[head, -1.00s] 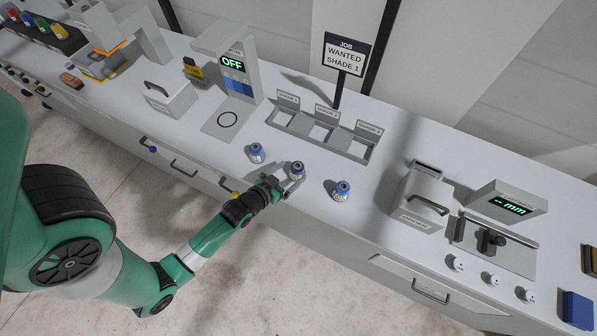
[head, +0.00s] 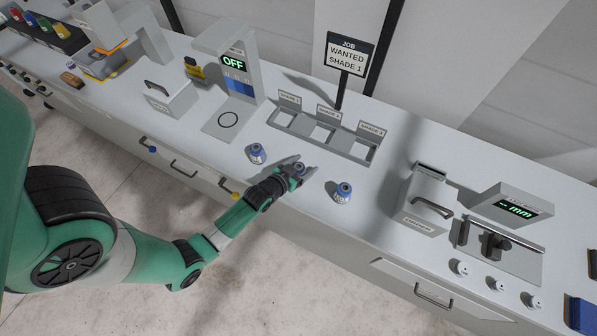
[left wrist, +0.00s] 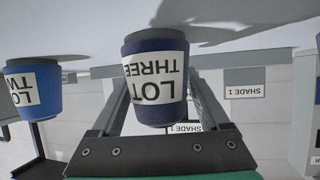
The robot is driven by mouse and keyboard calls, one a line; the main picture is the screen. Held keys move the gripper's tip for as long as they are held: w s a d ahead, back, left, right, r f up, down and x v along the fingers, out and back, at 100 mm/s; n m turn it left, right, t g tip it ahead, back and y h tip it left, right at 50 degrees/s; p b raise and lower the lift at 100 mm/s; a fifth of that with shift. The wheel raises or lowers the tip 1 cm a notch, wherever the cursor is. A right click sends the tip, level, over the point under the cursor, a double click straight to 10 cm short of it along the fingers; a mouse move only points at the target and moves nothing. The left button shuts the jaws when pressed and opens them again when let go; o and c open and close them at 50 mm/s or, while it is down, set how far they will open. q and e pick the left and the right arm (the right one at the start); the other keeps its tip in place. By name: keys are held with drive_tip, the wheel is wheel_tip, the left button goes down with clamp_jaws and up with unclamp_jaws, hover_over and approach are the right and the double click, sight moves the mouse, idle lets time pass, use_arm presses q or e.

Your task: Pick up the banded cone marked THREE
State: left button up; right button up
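The banded cone marked LOT THREE (left wrist: 157,85) is dark blue with a white label and fills the middle of the left wrist view, which is upside down. In the head view it is the middle cone (head: 299,167), on the bench and partly hidden by my left gripper (head: 300,171). The gripper's fingers stand open on either side of the cone; a gap shows beside it in the left wrist view (left wrist: 163,105). A cone marked LOT TW..., its label cut off (left wrist: 32,90), stands to one side. My right gripper is not in view.
Blue cones stand to the left (head: 256,153) and right (head: 342,192) of the gripper. Behind is a grey rack (head: 322,137) with shade labels. A lidded box (head: 424,200) stands farther right. The bench's front edge is close to my left arm.

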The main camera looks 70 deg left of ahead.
sight(302, 163)
use_arm(q)
clamp_jaws()
drive_tip(key=shift+r, duration=0.1)
drive_tip(key=shift+r, duration=0.25)
drive_tip(key=r, duration=0.1)
drive_tip(key=r+p, duration=0.1)
drive_tip(key=r, duration=0.1)
drive_tip(key=s+r+p, duration=0.1)
drive_tip(key=shift+d+r, duration=0.25)
drive_tip(key=shift+d, duration=0.15)
drive_tip(key=s+r, duration=0.1)
drive_tip(key=s+d+r+p, duration=0.1)
drive_tip(key=r, duration=0.1)
drive_tip(key=s+d+r+p, duration=0.1)
drive_tip(key=shift+d+r, duration=0.15)
drive_tip(key=shift+d, duration=0.05)
drive_tip(key=d+v, duration=0.1)
drive_tip(key=v, duration=0.8)
drive_tip(key=shift+f, duration=0.2)
